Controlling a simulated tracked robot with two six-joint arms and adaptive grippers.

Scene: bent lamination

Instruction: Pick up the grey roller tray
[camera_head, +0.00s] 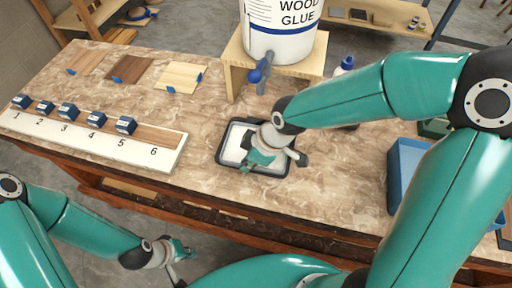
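The roller tray (225,150) lies on the marbled tabletop below the glue bucket. It has a dark grey rim and a pale inside. My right gripper (272,163) is over the tray and hides its middle and right part. I cannot tell whether its fingers touch the tray or are shut on its rim. My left gripper (184,265) is low in front of the table, away from the tray. Its fingers look spread, with nothing between them.
A white wood glue bucket (281,30) with a blue-handled tap stands on a wooden stand (313,65) behind the tray. A numbered board (85,138) with several blue blocks lies left. Wood samples (131,69) lie behind it. A blue bin (400,175) stands right.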

